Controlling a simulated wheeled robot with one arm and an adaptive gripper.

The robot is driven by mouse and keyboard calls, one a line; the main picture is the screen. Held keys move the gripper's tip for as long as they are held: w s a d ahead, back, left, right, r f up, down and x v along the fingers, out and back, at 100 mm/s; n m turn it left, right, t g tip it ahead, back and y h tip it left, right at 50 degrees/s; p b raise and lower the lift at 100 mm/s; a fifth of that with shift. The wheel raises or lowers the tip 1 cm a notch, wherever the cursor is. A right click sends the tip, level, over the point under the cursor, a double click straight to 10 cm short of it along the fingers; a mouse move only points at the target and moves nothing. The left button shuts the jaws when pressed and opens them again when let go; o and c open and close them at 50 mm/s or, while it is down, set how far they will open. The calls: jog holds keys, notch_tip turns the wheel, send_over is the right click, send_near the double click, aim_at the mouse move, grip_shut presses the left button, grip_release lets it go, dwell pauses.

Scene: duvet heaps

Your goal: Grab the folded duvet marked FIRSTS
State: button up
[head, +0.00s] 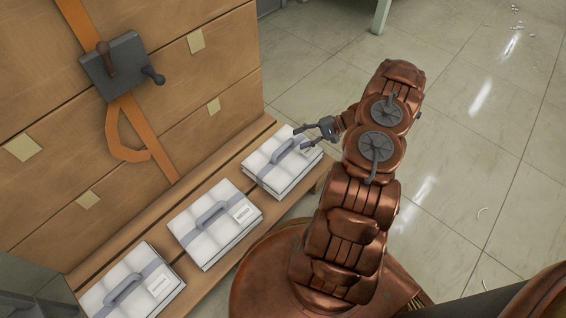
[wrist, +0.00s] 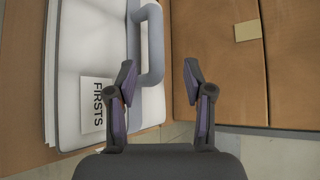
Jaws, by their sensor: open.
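The folded duvet marked FIRSTS (wrist: 95,60) fills the left of the wrist view, white with a grey band, a grey carry handle (wrist: 152,45) and a white label (wrist: 96,104). In the head view the far duvet (head: 265,165) lies under my gripper (head: 303,137), its label partly hidden and too small to read. In the wrist view my gripper (wrist: 158,66) is open and empty. The handle appears between its two fingers, closer to the left one; I cannot tell whether they touch or how far above it they are.
Two similar white duvets, a middle one (head: 214,222) and a near one (head: 132,286), lie on the same wooden ledge (head: 225,180). A stack of cardboard-brown boxes (head: 165,70) with an orange strap (head: 125,110) stands behind. Tiled floor (head: 470,110) is open to the right.

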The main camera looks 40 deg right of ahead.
aim_at(288, 145)
jog(key=shift+f+b+x, duration=0.2)
jog(key=shift+b+x, duration=1.15)
jog(key=shift+x, duration=2.45)
jog(key=shift+s, duration=0.15)
jog(key=shift+d, duration=0.1)
grip_shut()
